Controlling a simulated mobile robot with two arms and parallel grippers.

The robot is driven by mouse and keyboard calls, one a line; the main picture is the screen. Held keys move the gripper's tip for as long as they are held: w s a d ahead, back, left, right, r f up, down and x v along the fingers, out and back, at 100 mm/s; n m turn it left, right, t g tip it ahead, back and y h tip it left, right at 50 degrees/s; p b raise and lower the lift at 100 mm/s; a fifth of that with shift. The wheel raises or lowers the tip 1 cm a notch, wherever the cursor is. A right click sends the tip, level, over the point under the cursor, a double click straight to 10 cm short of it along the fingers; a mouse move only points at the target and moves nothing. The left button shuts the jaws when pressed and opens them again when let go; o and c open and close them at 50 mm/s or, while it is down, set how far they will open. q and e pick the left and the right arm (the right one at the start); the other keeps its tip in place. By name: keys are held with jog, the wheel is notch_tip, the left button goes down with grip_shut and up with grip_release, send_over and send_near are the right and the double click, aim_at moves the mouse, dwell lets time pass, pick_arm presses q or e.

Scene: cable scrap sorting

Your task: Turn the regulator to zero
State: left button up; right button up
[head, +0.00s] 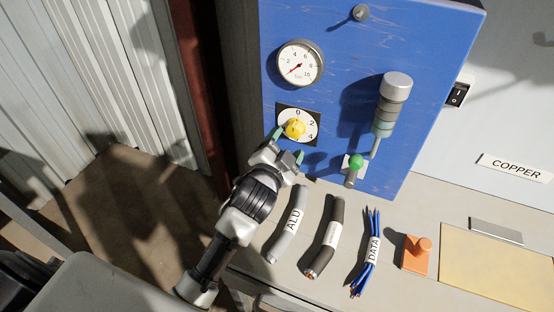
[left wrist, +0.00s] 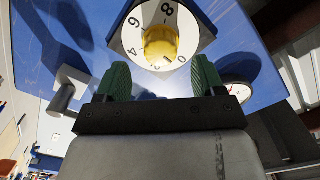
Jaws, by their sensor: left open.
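The regulator is a yellow knob (head: 295,128) on a white dial with printed numbers, set on a dark square plate on the blue panel. In the left wrist view the knob (left wrist: 160,46) is in front of the fingers, with 0, 4, 6 and 8 readable around it. I cannot tell for sure which number it points to. My left gripper (head: 288,146) is open, just below and in front of the knob. Its green fingertips (left wrist: 161,79) are spread to either side, and no grip on the knob shows. My right gripper is not in view.
A round gauge (head: 300,63) with a red needle is above the regulator. Cable pieces labelled ALU (head: 287,226) and DATA (head: 371,251), a dark cable (head: 327,234) and an orange block (head: 415,255) lie on the bench.

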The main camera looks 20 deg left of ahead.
pick_arm(q)
jog(key=s, duration=0.6)
jog(key=shift+s+b, duration=0.3)
jog(key=shift+b, duration=0.05)
jog(key=shift+a, duration=0.1)
